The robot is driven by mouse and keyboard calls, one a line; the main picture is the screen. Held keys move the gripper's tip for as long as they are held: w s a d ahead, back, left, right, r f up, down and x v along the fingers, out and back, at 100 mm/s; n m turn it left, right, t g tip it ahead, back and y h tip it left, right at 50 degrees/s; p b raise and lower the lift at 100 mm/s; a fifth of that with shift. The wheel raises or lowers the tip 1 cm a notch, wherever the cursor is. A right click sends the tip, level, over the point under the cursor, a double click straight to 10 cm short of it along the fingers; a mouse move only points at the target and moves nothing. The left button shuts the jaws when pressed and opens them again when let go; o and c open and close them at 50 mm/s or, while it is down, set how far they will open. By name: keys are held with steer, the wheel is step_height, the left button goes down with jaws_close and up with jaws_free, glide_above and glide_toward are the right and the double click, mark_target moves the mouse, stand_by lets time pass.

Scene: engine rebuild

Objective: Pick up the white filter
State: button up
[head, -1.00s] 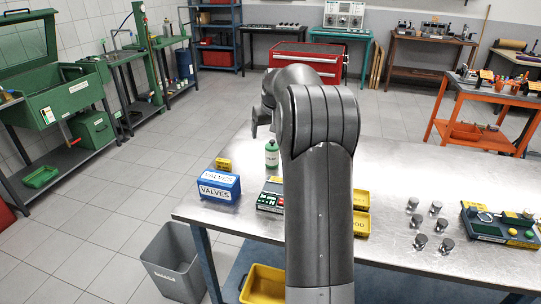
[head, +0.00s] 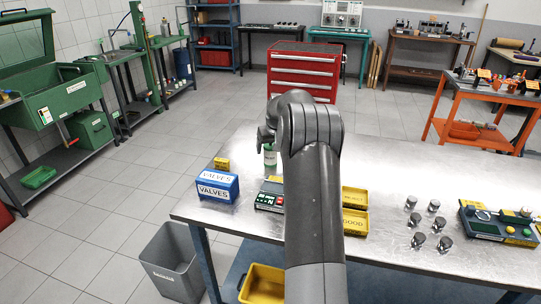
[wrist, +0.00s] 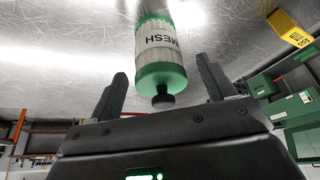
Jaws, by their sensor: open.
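The white filter has a white body with green ends and a dark knob. In the head view the filter (head: 270,158) stands on the metal table, partly hidden by my gripper. In the wrist view the filter (wrist: 158,47) shows a "MESH" label, with its knob end toward me. My gripper (wrist: 162,72) is open, its two dark fingers on either side of the knob end with gaps to both. In the head view my gripper (head: 267,134) is at the filter's top; contact cannot be told.
A blue VALVES box (head: 217,187) and a small yellow box (head: 222,164) stand left of the filter. A device with a green display (head: 270,196) is in front of it. Yellow trays (head: 355,222), several metal parts (head: 418,240) and another device (head: 497,226) are to the right.

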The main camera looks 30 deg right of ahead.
steer(key=shift+x, duration=1.1)
steer(key=shift+c, duration=0.5)
steer(key=c, duration=1.1)
